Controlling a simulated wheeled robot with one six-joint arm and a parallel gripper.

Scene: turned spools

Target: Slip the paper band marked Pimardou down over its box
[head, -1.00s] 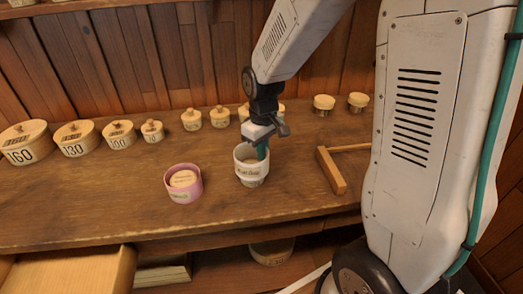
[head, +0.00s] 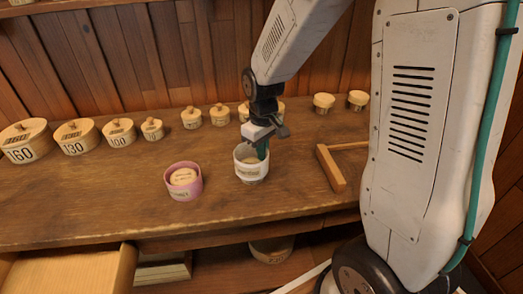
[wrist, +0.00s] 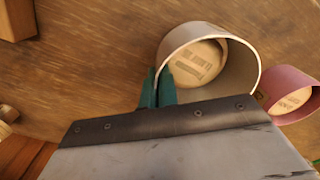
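The white paper band (head: 239,163) stands upright around a round pale wooden box on the bench, right of the middle of the head view. Its lettering is too small to read surely. In the wrist view I look down into the band (wrist: 257,78) and see the box's stamped lid (wrist: 198,62) inside it, below the rim. My gripper (head: 263,150) is at the band's rim. Its teal fingers (wrist: 157,90) are close together on the band's wall in the wrist view. I cannot tell whether the band's lower edge touches the bench.
A pink band (head: 184,190) around another pale box (head: 183,176) stands to the left. A wooden bracket (head: 331,168) lies to the right. Several lidded round boxes (head: 77,138) line the back. The bench front (head: 100,215) is clear.

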